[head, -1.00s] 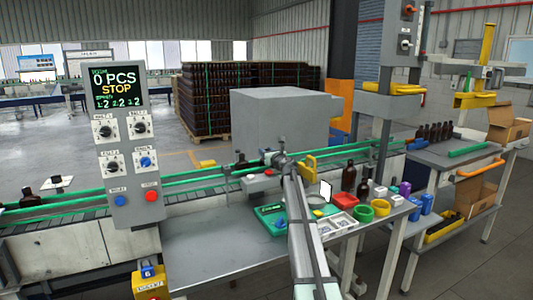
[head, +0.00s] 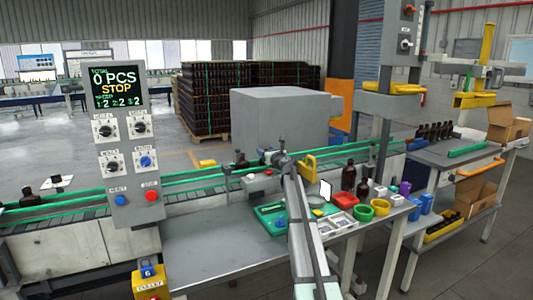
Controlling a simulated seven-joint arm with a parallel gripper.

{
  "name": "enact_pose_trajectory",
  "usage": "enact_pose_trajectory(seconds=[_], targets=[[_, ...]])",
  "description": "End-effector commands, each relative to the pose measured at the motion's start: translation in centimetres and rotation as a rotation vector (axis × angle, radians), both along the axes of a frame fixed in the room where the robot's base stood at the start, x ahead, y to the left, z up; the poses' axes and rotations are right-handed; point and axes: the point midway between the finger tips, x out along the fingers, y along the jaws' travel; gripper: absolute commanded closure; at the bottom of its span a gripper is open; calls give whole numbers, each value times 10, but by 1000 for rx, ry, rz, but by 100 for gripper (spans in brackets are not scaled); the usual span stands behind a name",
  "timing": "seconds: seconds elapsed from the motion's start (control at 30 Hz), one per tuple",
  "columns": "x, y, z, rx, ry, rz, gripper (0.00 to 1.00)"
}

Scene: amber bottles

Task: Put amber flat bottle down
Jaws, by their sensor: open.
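My gripper (head: 275,158) is at the far end of my arm, over the near side of the conveyor (head: 205,189). It is open, but its fingers are small and partly hidden by the wrist. An amber bottle (head: 241,160) stands on the conveyor to the left of my gripper. Another dark bottle (head: 265,152) shows just behind the gripper, and I cannot tell if they touch. Two amber bottles (head: 348,178) (head: 363,188) stand on the workbench (head: 215,258) to the right. I cannot tell which bottle is the flat one.
A control panel (head: 124,145) stands at the left front. A grey machine housing (head: 285,118) is behind the conveyor. A green tray (head: 268,212), a red bin (head: 345,201) and yellow and green rings (head: 364,212) crowd the bench's right half. The bench's left half is clear.

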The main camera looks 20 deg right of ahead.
Motion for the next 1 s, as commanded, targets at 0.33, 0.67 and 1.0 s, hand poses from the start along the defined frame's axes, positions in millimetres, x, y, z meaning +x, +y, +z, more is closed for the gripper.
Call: enact_pose_trajectory(seconds=[0.33, 0.67, 1.0], targets=[[-48, 2, -1, -1, 0, -1, 42], [-106, 1, -1, 0, 0, -1, 42], [-119, 0, 0, 0, 0, 0, 42]])
